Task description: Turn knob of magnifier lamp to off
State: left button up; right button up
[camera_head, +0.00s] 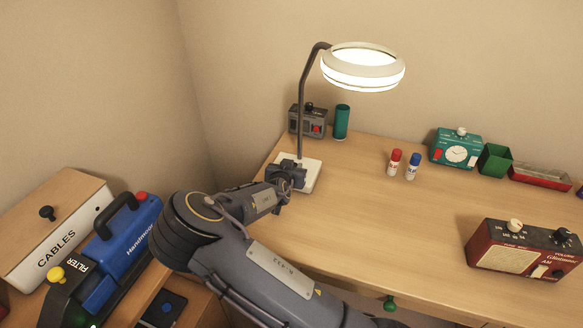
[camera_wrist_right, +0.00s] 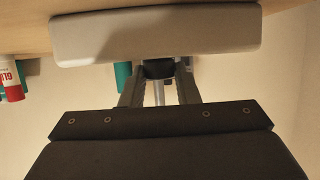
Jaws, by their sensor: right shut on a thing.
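The magnifier lamp (camera_head: 362,78) stands at the desk's back left, with its ring head glowing bright. Its white base (camera_head: 312,178) sits on the desk and fills the top of the right wrist view (camera_wrist_right: 155,32). My right gripper (camera_head: 291,174) reaches the base's left front side. In the wrist view its two fingers (camera_wrist_right: 158,85) are shut on a dark knob (camera_wrist_right: 157,69) beside the base. In the head view the gripper hides the knob, and its pointer marking cannot be read. My left gripper is not in view.
A grey switch box (camera_head: 308,121) and teal cup (camera_head: 341,122) stand behind the lamp. Red-capped (camera_head: 394,163) and blue-capped (camera_head: 413,167) bottles stand to its right. A red radio (camera_head: 525,250) is at the desk's right. The middle of the desk (camera_head: 370,220) is clear.

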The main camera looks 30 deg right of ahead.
jog(key=shift+s+d+f+n+t+y+b, duration=0.15)
jog(key=shift+d+n+t+y+b, duration=0.1)
jog(key=shift+n+t+y+b, duration=0.45)
jog(key=n+t+y+b, duration=0.1)
jog(key=n+y+b, duration=0.2)
jog(key=shift+d+t+y, duration=0.2)
jog(key=shift+t+y, duration=0.1)
jog(key=shift+t, duration=0.1)
jog(key=shift+d+n+t+y+b, duration=0.1)
jog(key=shift+n+t+y+b, duration=0.2)
jog(key=shift+n+y+b, duration=0.8)
jog(key=shift+n+y, duration=0.5)
jog(key=shift+n, duration=0.1)
jog(key=shift+r, duration=0.2)
jog(key=o, duration=1)
